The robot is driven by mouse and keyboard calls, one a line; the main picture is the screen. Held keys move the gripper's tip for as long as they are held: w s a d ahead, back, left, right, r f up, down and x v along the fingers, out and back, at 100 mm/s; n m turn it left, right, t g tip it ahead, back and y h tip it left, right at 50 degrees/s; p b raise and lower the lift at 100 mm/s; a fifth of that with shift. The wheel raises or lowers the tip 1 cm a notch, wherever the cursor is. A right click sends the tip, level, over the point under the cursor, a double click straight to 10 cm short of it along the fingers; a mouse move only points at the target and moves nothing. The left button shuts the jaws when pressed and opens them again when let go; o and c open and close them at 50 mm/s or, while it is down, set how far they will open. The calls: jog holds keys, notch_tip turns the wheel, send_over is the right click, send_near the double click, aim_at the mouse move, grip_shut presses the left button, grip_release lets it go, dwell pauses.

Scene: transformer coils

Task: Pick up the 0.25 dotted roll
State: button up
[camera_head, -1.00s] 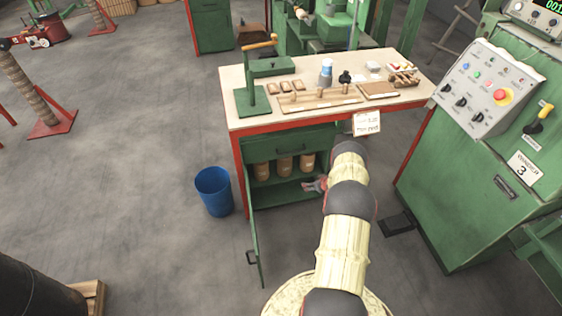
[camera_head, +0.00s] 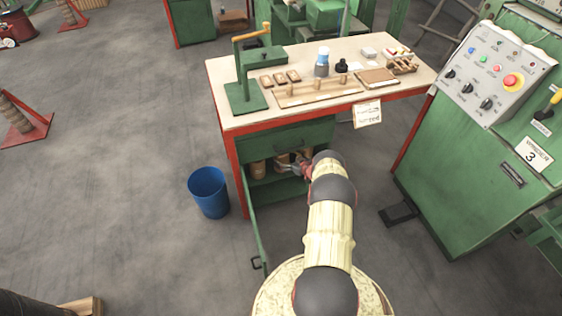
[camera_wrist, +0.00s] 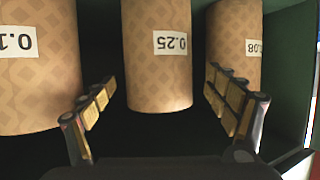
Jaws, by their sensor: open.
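The 0.25 roll (camera_wrist: 158,75) is a tan cylinder with a diamond-like dot pattern. It stands in the middle of three rolls in the wrist view, its label upside down. My gripper (camera_wrist: 163,100) is open, with one finger on each side of the 0.25 roll's near end. In the head view my gripper (camera_head: 298,166) reaches into the open green cabinet in front of the middle roll (camera_head: 283,159), partly hiding the rolls.
The roll at left (camera_wrist: 35,80) has a partly cut-off label, and the 0.08 roll (camera_wrist: 235,45) stands close at right. The cabinet door (camera_head: 256,225) hangs open. A blue bin (camera_head: 209,192) stands left of it, and the workbench top (camera_head: 235,70) is above.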

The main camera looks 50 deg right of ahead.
jog(key=b+x, duration=0.1)
jog(key=x, duration=0.2)
jog(key=shift+d, duration=0.1)
jog(key=c, duration=0.3)
jog(key=c, duration=1.6)
jog(key=shift+r, duration=0.15)
